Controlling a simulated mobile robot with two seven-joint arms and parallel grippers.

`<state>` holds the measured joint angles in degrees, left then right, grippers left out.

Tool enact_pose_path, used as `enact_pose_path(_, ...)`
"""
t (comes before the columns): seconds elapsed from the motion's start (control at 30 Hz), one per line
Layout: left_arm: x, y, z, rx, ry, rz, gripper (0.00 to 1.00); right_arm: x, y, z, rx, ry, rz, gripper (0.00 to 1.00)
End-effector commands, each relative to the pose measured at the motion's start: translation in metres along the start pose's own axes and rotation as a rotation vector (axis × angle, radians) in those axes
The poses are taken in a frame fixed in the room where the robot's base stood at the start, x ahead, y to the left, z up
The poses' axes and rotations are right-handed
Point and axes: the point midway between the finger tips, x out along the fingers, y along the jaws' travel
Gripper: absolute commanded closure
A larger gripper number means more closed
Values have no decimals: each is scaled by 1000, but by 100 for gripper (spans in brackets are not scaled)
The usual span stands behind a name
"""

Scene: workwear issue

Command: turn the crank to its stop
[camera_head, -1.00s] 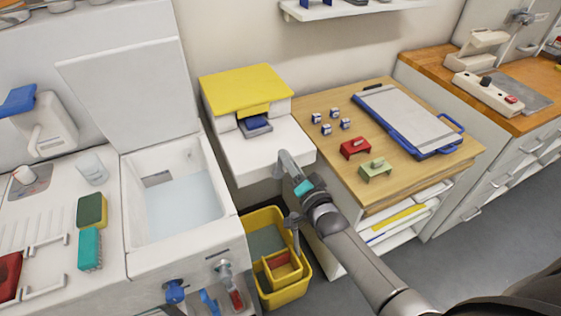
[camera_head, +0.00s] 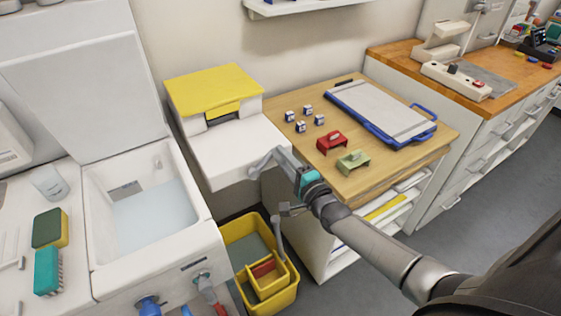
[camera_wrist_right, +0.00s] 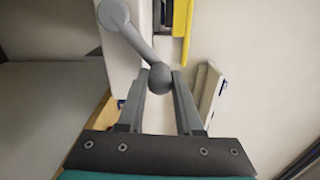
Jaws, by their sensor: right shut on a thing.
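The grey crank (camera_head: 263,160) sits on the front side of a white machine (camera_head: 225,155) with a yellow lid (camera_head: 215,88). In the right wrist view the crank's arm (camera_wrist_right: 134,42) runs down from a round hub at upper left to a dark ball knob (camera_wrist_right: 160,78). My right gripper (camera_head: 282,160) is at the crank; in the wrist view its two fingers (camera_wrist_right: 159,88) are shut on the ball knob, one on each side. My left gripper is not in view.
A wooden table (camera_head: 375,180) to the right holds a red block (camera_head: 331,141), a green block (camera_head: 353,161), small cubes and a blue-framed board (camera_head: 385,110). A yellow bucket (camera_head: 240,227) stands below the machine. A white basin (camera_head: 105,240) is at left.

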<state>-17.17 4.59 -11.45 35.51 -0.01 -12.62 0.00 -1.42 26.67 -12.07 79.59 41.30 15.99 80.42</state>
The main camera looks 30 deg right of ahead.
Motion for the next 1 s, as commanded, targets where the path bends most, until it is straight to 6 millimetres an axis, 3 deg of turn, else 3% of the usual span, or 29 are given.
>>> enact_pose_path(0.63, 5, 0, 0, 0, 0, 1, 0, -1, 7, -5, -10, 2, 10, 100)
enact_pose_path(0.67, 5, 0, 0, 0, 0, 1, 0, -1, 7, -5, -10, 2, 10, 65)
enact_pose_path(0.9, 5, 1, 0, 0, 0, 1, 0, -1, 6, -4, -8, 1, 8, 38)
enact_pose_path(1.0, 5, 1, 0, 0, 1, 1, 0, -1, 6, -4, -8, 1, 7, 36)
